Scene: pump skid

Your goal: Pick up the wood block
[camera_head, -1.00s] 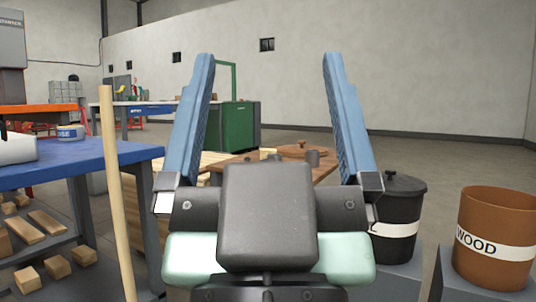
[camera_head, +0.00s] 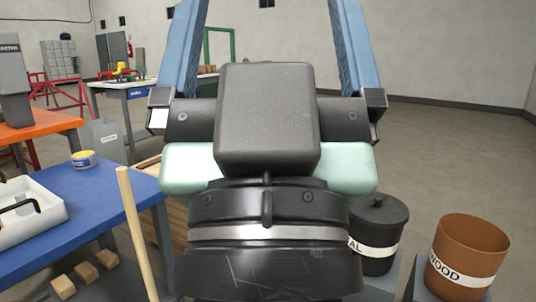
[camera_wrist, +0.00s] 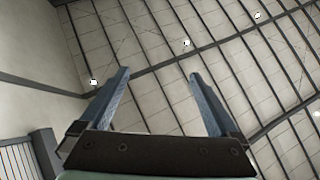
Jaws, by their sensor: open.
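Several small wood blocks (camera_head: 86,272) lie under the blue table, low at the left edge of the head view. Which of them is the task's block I cannot tell. My gripper (camera_head: 265,20) is open and empty, pointing up and away, well to the right of the blocks and above them. Its blue fingers run out of the top of the head view. In the wrist view my gripper (camera_wrist: 158,76) has only the ceiling and wall behind it. No block shows there.
The blue table (camera_head: 105,190) holds a white tray (camera_head: 32,225) and a tin (camera_head: 84,160). A pale upright pole (camera_head: 138,235) stands before it. A black lidded bin (camera_head: 378,235) and a brown bin marked WOOD (camera_head: 468,250) stand at the right. Open floor lies beyond.

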